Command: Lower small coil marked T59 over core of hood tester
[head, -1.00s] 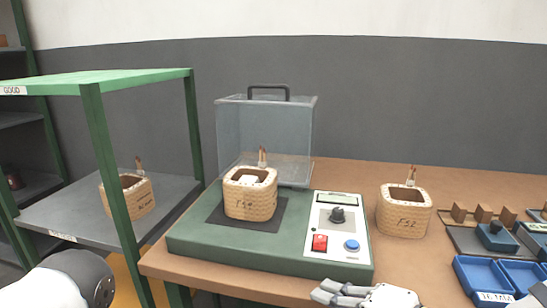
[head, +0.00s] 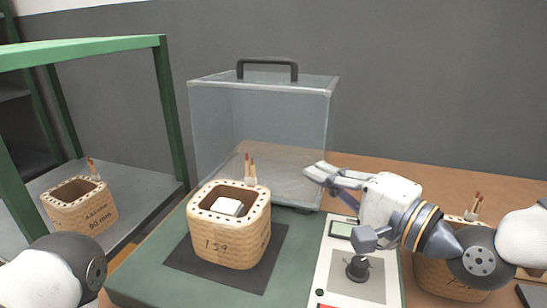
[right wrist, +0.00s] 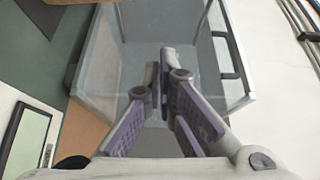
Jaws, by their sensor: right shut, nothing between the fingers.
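The small coil (head: 230,238), a tan woven square ring with handwriting that looks like T59, sits upright on the dark pad (head: 262,272) of the green hood tester (head: 150,280). The white top of the core (head: 229,206) shows inside its opening, so the coil is around the core. Two copper-tipped leads stand at its back. My right gripper (head: 312,174) is shut and empty, in front of the clear hood's (head: 262,125) lower right side, right of the coil. In the right wrist view its fingers (right wrist: 163,75) overlap the hood (right wrist: 215,100); contact cannot be told. My left gripper is out of view.
Another coil (head: 80,207) sits on the grey shelf of the green rack (head: 170,110) at left. A further coil (head: 440,278) stands right of the tester, partly behind my right arm. The tester's control panel (head: 340,285) with its black knob lies below my right gripper.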

